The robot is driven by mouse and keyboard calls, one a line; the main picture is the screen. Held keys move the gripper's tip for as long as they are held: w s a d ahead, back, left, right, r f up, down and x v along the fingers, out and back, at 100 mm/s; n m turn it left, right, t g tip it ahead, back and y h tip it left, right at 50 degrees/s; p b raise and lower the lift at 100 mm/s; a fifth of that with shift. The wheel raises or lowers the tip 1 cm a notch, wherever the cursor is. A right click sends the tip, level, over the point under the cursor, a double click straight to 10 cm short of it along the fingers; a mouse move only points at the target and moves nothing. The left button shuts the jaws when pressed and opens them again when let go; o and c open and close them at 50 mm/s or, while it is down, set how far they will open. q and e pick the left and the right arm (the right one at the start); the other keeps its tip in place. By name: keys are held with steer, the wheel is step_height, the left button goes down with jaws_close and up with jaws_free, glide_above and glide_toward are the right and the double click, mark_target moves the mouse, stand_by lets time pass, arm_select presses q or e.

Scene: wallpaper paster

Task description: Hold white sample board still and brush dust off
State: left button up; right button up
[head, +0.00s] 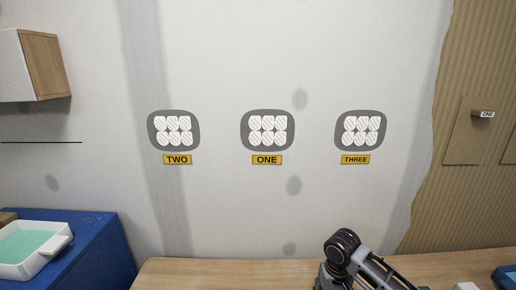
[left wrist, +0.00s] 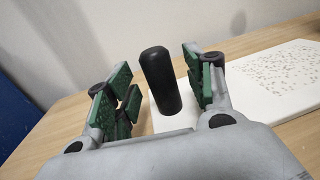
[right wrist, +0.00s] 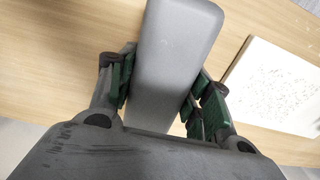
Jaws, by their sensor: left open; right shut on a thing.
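The white sample board (left wrist: 262,100) lies flat on the wooden table, with small grey specks of dust on its top. It also shows at the right of the right wrist view (right wrist: 275,88). An upright black handle (left wrist: 160,80) rises from a white base; I cannot tell whether that base joins the board. My left gripper (left wrist: 155,82) is open, with the black handle showing between its green-padded fingers. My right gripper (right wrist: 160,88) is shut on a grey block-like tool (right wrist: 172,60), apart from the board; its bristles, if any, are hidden. The head view shows neither the board nor fingertips.
The wooden table (head: 200,273) runs along the wall. A blue cabinet (head: 95,250) at left bears a white tray (head: 65,241) with green contents. Three grey wall panels are labelled TWO (head: 177,159), ONE (head: 267,159) and THREE (head: 355,159). Corrugated cardboard is at right.

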arm_select(q)
steer(key=shift+w, duration=0.2)
steer(key=shift+w+d, duration=0.2)
steer(key=shift+w, duration=0.5)
jaws_close()
stand_by(0.9)
